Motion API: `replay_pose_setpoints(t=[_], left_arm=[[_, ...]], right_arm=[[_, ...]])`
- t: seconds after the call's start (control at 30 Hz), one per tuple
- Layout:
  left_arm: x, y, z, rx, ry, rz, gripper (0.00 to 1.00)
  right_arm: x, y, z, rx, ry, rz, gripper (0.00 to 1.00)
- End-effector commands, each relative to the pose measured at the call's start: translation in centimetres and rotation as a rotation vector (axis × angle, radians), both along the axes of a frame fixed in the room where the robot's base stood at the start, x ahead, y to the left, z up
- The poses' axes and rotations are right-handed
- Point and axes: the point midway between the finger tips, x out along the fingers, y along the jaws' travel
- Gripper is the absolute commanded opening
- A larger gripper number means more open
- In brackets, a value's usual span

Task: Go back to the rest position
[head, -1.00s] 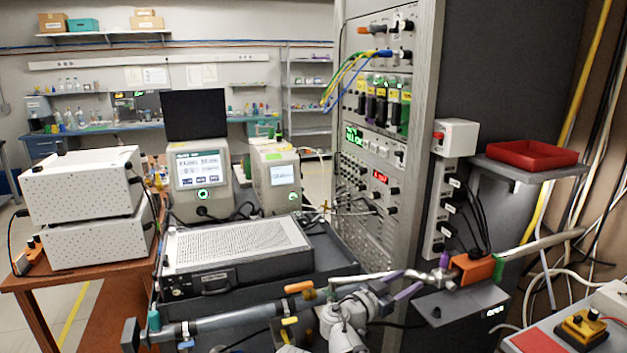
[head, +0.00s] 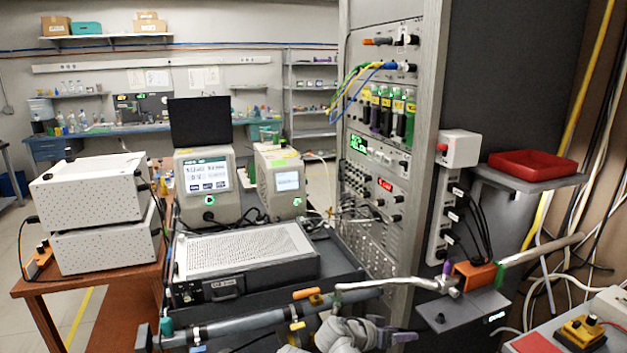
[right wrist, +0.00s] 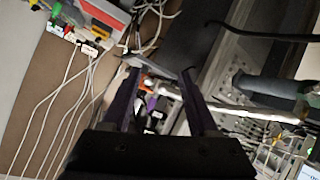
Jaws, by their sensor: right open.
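My right gripper (right wrist: 160,82) shows in the right wrist view with its two dark purple fingers apart and nothing between them. In the head view, the grey wrist of my right arm (head: 345,335) is at the bottom edge, with a purple finger (head: 403,338) pointing right. It is in front of the metal beam pipe (head: 390,285), and I see no contact. My left gripper is not in view.
The pipe runs through an orange block (head: 475,273) beside a tall instrument rack (head: 385,130). A red tray (head: 533,164) sits on a wall shelf at right. White boxes (head: 95,210) stand on a wooden table at left. Loose cables (right wrist: 65,105) hang nearby.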

Motion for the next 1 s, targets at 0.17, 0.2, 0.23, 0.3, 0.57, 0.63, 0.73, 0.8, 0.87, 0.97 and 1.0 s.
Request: replay_pose_setpoints(t=[0.17, 0.2, 0.23, 0.3, 0.57, 0.63, 0.73, 0.8, 0.87, 0.97, 1.0], left_arm=[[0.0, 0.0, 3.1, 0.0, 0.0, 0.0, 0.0], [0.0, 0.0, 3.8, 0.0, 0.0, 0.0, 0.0], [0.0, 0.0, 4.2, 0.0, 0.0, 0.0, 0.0], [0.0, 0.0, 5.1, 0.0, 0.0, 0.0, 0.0], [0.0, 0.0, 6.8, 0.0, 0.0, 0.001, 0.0], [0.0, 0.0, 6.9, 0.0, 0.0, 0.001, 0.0], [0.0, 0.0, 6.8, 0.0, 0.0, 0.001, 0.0], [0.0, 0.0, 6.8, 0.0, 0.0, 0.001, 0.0], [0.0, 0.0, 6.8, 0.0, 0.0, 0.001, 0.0], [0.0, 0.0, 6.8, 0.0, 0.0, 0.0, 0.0], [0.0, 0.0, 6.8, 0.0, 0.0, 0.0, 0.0]], right_arm=[[-5.4, 3.5, -2.4, 0.156, 0.371, 0.15, 0.6], [-6.9, 4.8, -3.1, 0.202, 0.469, 0.21, 0.6], [-8.0, 5.7, -3.5, 0.237, 0.54, 0.258, 0.6], [-10.4, 8.0, -4.2, 0.312, 0.684, 0.377, 0.6], [-16.3, 13.9, -4.6, 0.492, 0.971, 0.734, 0.6], [-16.9, 14.5, -4.6, 0.511, 0.995, 0.779, 0.6], [-17.2, 14.9, -4.7, 0.521, 1.008, 0.803, 0.6], [-17.2, 14.9, -4.7, 0.521, 1.009, 0.805, 0.6], [-17.2, 14.9, -4.7, 0.522, 1.009, 0.805, 0.6], [-17.1, 14.9, -4.7, 0.521, 1.008, 0.803, 0.6], [-17.1, 14.9, -4.7, 0.52, 1.008, 0.803, 0.6]])
